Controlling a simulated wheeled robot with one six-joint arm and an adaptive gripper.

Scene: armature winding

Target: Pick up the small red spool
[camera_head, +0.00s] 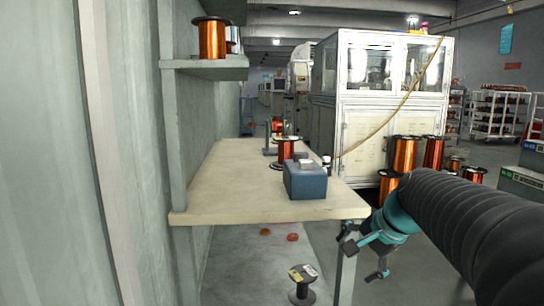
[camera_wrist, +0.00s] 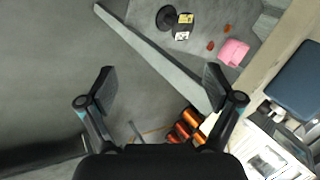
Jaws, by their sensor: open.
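A reddish-copper spool (camera_head: 285,150) with dark flanges stands on the pale tabletop (camera_head: 235,195), behind a blue-grey box. Another red-orange spool (camera_head: 277,126) shows farther back on the table, partly hidden. I cannot tell for sure which is the small red spool. My gripper (camera_head: 363,254) is beside the table's front right corner, at about tabletop height or lower, away from both spools. In the wrist view my gripper (camera_wrist: 160,78) has its two fingers wide apart with nothing between them, over grey floor.
The blue-grey box (camera_head: 305,180) sits near the table's right edge. Large copper spools (camera_head: 403,155) stand right of the table. A shelf (camera_head: 205,68) overhangs at left.

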